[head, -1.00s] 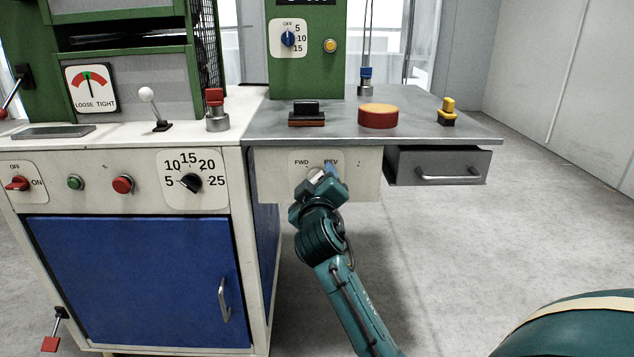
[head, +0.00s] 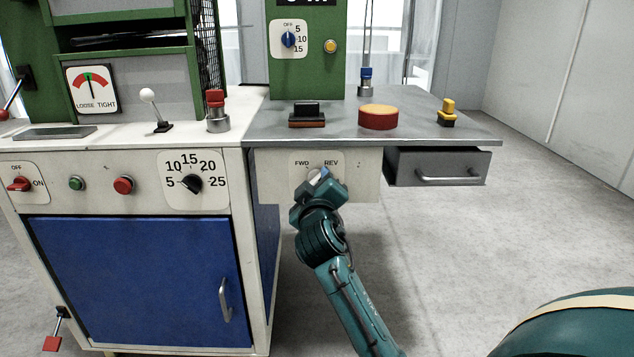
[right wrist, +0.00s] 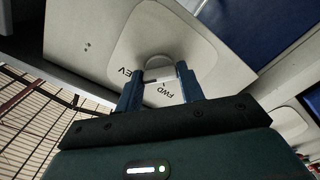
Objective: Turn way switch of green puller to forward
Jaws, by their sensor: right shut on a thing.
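The way switch (head: 313,176) sits on a pale plate marked FWD on the left and REV on the right. The plate is on the white panel under the grey tabletop, below a green column (head: 308,70). My right gripper (head: 320,175) is shut on the switch's knob and covers much of it. In the right wrist view the knob (right wrist: 159,74) sits between the two blue fingers, with the FWD and REV letters beside it. I cannot tell exactly where the knob points. My left gripper is not in view.
A grey drawer (head: 437,168) with a handle is right of the switch plate. A blue-doored white cabinet (head: 135,280) stands to the left. Open floor lies at right.

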